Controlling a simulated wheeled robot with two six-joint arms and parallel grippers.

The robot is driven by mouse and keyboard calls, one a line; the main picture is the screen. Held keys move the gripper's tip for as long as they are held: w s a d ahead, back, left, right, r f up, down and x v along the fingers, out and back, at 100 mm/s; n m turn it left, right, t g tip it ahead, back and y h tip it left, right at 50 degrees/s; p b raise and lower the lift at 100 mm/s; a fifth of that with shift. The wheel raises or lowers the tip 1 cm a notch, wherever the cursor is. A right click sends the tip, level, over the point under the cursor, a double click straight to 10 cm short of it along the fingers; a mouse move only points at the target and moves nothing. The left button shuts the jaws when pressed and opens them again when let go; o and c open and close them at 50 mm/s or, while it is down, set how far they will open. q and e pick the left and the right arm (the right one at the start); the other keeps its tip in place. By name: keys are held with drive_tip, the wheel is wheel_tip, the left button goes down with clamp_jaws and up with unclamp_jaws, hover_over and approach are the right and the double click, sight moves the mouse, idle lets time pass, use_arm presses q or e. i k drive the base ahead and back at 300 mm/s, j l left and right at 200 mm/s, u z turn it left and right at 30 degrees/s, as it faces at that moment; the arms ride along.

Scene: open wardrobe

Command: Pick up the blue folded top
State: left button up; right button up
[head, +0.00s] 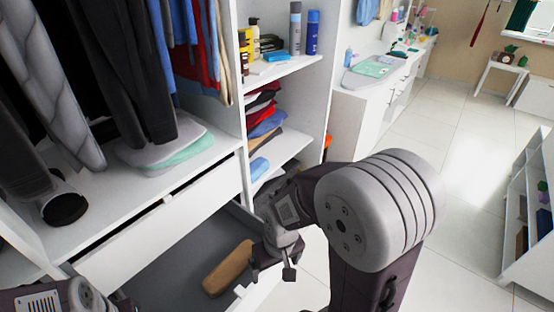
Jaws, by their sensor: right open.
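Blue folded cloth (268,123) lies in a stack of folded clothes on the middle shelf, between red and dark pieces above and a tan piece below. A smaller light-blue folded item (258,168) lies on the shelf below it; I cannot tell which one is the top. My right gripper (275,272) is open and empty, in front of and below these shelves, over the edge of the open drawer. It is apart from both blue items. Part of my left gripper (122,304) shows at the bottom left edge; its jaws are not clear.
The open drawer (170,288) holds a brown oblong item (228,268). Hanging clothes (130,60) fill the wardrobe at left, above folded white and green cloths (165,150). Bottles and cans (295,28) stand on the upper shelf. Floor (455,150) at right is clear.

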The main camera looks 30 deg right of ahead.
sight(261, 164)
drive_tip(key=z, duration=0.75)
drive_tip(key=i+l+u, duration=0.1)
drive_tip(key=l+u, duration=0.15)
drive_tip(key=l, duration=0.75)
drive_tip(key=i+l+u, duration=0.15)
drive_tip(key=l, duration=0.25)
drive_tip(key=i+l+u, duration=0.15)
drive_tip(key=l, duration=0.25)
drive_tip(key=i+l+u, duration=0.1)
drive_tip(key=l, duration=0.35)
drive_tip(key=i+l+u, duration=0.15)
drive_tip(key=l, duration=0.3)
drive_tip(key=i+l+u, duration=0.15)
drive_tip(key=l, duration=0.3)
drive_tip(key=i+l+u, duration=0.2)
drive_tip(key=i, duration=0.2)
drive_tip(key=i+l+u, duration=0.2)
drive_tip(key=i, duration=0.2)
drive_tip(key=i+l+u, duration=0.25)
drive_tip(key=i, duration=0.15)
